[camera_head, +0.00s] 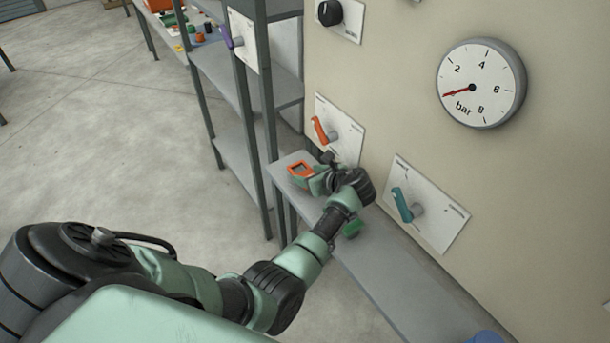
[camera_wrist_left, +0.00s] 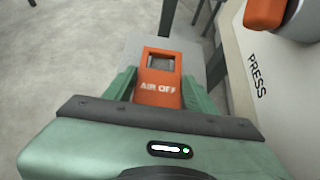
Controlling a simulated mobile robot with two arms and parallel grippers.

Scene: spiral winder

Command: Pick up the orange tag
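The orange tag (camera_head: 300,169) is at the far left end of the narrow grey shelf below the wall panel. In the left wrist view the tag (camera_wrist_left: 158,92) reads "AIR OFF" and has a dark rectangular window at its far end. My left gripper (camera_head: 312,178) is at the tag. In the left wrist view its two green fingers (camera_wrist_left: 159,88) sit against both sides of the tag with no visible gap, so it looks shut on it. I cannot tell whether the tag still touches the shelf. My right gripper is not in view.
The narrow shelf (camera_head: 385,275) runs along the beige panel. An orange lever (camera_head: 319,130) is just above my gripper, and a teal lever (camera_head: 402,205) is to its right. A green object (camera_head: 352,228) lies on the shelf beside my wrist. A metal rack (camera_head: 240,165) stands behind.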

